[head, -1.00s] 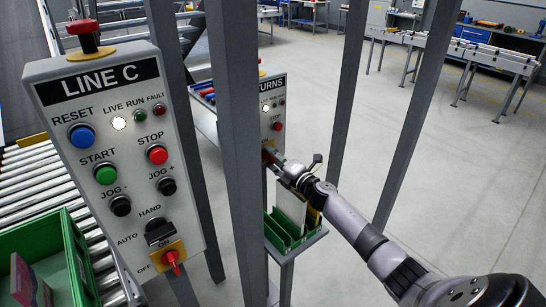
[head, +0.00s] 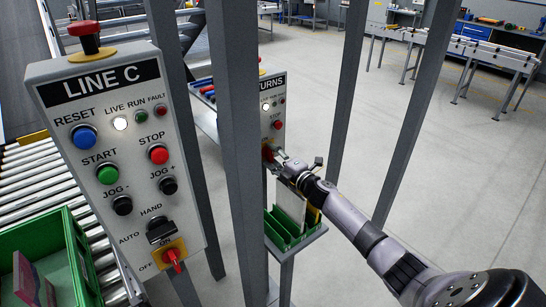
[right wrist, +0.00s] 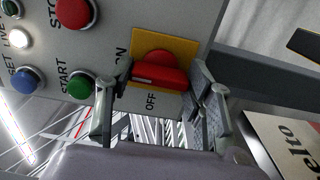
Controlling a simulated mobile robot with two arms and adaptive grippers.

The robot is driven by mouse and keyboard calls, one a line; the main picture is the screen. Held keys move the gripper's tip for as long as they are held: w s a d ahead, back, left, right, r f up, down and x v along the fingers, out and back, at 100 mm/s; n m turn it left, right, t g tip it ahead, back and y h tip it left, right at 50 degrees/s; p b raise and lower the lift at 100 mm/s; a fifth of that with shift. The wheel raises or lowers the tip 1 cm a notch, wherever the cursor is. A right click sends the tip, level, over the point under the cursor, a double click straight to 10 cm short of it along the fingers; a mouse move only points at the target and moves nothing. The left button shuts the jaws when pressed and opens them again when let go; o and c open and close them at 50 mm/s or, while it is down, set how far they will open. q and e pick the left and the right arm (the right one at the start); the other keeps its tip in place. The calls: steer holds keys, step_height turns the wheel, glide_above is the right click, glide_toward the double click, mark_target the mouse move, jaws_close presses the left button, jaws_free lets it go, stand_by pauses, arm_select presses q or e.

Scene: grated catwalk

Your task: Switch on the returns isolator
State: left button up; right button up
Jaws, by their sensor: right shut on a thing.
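My right gripper (head: 271,156) is at the lower part of this panel. In the right wrist view its fingers (right wrist: 153,92) stand on both sides of the handle, shut on it. My left gripper is out of view.
The Line C panel (head: 118,150) stands close at the left with its own red isolator (head: 173,258). Grey posts (head: 235,150) stand in front of and beside the returns panel. A green bin (head: 285,235) is below my right gripper. Open floor lies to the right.

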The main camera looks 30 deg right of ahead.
steer(key=o, duration=1.2)
steer(key=shift+c, duration=0.2)
steer(key=s, duration=0.8)
steer(key=s+d, duration=0.1)
steer(key=s, duration=0.3)
